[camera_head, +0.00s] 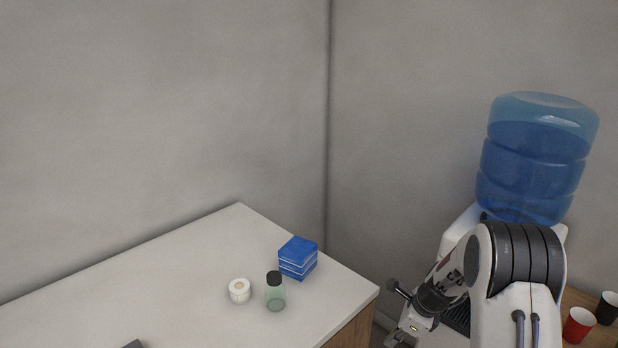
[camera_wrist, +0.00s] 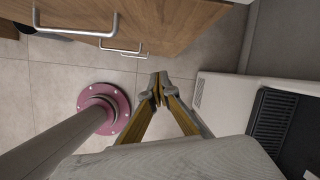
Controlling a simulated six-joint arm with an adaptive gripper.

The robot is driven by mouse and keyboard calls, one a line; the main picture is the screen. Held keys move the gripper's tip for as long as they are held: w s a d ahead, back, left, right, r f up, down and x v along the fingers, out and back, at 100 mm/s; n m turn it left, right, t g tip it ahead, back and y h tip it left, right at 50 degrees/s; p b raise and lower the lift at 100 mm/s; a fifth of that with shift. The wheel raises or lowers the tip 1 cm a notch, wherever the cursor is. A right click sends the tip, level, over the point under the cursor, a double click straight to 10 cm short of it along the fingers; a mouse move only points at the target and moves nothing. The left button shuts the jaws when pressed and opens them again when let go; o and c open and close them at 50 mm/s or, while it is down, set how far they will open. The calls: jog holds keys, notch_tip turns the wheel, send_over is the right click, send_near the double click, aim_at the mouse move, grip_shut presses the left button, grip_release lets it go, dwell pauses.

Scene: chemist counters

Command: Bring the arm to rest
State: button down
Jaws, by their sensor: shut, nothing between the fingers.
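My gripper (camera_wrist: 158,90) shows in the wrist view, its two fingers meeting at the tips, shut and empty. It hangs over the tiled floor, between the wooden cabinet front and the white water dispenser. In the head view my arm stands at the right, in front of the dispenser, bent over with its end low beside the counter's right edge. The gripper's fingertips are hard to make out in that view.
A white counter (camera_head: 190,285) at the left holds a blue box (camera_head: 298,258), a green bottle (camera_head: 275,294) and a white roll (camera_head: 239,291). The dispenser with a blue water bottle (camera_head: 535,160) stands behind my arm. Red (camera_head: 578,326) and black cups (camera_head: 608,308) are far right. Drawer handles (camera_wrist: 122,46) protrude.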

jog(key=s+a+r+n+t+h, duration=0.1)
jog(key=s+a+r+n, duration=0.1)
jog(key=s+r+n, duration=0.9)
jog(key=s+a+r+n+t+h, duration=0.2)
jog(key=s+r+n, duration=1)
jog(key=s+r, duration=0.7)
jog(key=shift+s+a+r, duration=0.3)
jog(key=shift+s+a, duration=0.15)
jog(key=shift+s, duration=2.6)
